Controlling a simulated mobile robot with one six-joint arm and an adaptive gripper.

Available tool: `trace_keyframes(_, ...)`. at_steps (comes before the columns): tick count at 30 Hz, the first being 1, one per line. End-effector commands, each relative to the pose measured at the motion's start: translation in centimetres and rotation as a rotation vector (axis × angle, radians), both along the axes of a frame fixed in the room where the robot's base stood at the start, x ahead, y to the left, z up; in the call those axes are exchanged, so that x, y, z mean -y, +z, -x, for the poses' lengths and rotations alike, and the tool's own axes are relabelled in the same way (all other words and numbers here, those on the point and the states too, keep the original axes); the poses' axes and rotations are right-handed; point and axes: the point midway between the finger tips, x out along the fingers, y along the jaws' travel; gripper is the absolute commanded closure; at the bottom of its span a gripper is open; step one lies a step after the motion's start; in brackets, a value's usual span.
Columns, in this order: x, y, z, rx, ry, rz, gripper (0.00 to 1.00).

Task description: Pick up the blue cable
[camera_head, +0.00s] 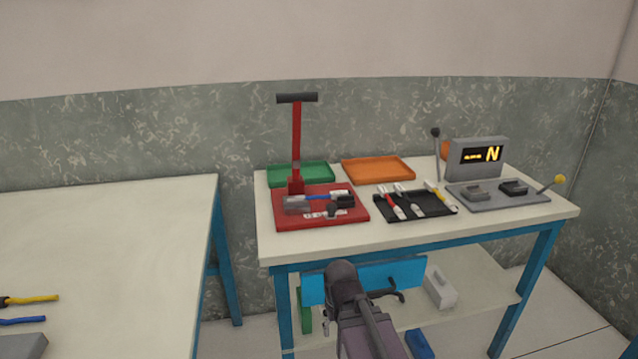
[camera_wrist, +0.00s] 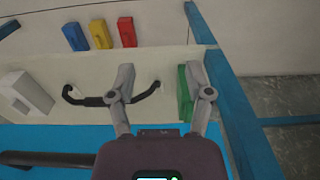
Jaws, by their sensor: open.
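The blue cable (camera_head: 23,320) lies on the left table (camera_head: 130,240), near the left edge of the head view, which cuts it off. My gripper shows in the wrist view (camera_wrist: 158,78), with its two grey fingers spread apart and nothing held between them. It is in front of the right workbench (camera_head: 420,242), over the blue drawer front, well to the right of the cable. In the head view my own arm hides the fingertips. The cable is not in the wrist view.
A yellow cable (camera_head: 35,299) lies just behind the blue one. A grey block (camera_head: 22,346) is in front. The workbench holds a red press (camera_head: 297,140), trays and tools. Most of the left table is bare.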

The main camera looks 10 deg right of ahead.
Motion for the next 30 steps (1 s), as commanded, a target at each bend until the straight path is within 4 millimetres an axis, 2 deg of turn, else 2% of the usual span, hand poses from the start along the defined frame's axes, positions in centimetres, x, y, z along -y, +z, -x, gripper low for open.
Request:
trace_keyframes(1, 0.0, 2.0, -0.1, 0.001, 0.0, 0.0, 0.34)
trace_keyframes(30, 0.0, 19.4, -1.4, 0.028, 0.013, -0.003, 0.34)
